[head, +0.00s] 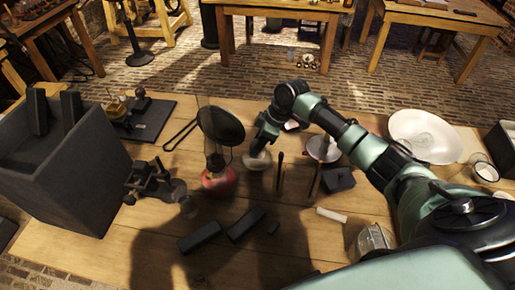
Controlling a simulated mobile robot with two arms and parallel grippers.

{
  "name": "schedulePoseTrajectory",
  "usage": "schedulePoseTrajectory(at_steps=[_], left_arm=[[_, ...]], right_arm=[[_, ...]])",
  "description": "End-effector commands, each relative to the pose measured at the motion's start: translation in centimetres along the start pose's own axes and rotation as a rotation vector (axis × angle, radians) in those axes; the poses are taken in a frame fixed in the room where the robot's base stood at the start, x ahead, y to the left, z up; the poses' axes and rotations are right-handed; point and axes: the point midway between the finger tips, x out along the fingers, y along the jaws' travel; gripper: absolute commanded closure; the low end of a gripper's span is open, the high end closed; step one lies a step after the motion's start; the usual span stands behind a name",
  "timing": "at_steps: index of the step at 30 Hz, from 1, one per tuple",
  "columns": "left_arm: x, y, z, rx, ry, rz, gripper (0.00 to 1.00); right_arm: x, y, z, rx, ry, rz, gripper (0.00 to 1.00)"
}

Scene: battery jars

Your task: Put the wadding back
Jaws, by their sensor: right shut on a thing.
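My right arm reaches in from the right, and its gripper (262,147) points down near the middle of the table. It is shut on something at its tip. A pale, rounded piece (257,161) shows right under the fingers; it may be the wadding, but it is too small to be sure. Whether it touches the table I cannot tell. A short white roll (331,215) lies on the table to the right, apart from the gripper. A glass jar (372,243) stands near the front right, partly hidden by my arm. My left gripper is not in view.
A red-based lamp with a dark reflector (218,180) stands just left of the gripper. Thin upright rods (279,172) stand close on its right. Dark blocks (200,236) lie in front. A grey box (70,150) is at left, a white bowl (425,136) at right.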

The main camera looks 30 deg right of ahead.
Motion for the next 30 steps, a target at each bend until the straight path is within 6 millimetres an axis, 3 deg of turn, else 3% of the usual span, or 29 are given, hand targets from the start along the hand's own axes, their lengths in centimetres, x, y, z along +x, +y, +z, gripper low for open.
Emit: schedulePoseTrajectory(at_steps=[5,16,17,18,19,30], left_arm=[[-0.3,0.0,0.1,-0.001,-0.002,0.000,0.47],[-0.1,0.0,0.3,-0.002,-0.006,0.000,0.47],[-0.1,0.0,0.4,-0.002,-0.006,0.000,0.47],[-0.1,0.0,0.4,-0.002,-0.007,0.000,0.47],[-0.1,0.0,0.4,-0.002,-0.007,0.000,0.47],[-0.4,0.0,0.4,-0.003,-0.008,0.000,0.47]], right_arm=[[2.4,-0.1,1.0,0.001,-0.001,-0.003,0.95],[2.9,-0.1,1.2,0.000,-0.001,-0.001,0.95],[2.8,0.0,1.2,-0.001,-0.001,-0.001,0.57],[2.8,0.0,1.2,-0.001,-0.001,-0.001,0.46],[2.8,0.0,1.2,-0.001,-0.001,-0.001,0.41],[2.4,0.0,1.0,-0.001,0.000,0.000,0.41]])
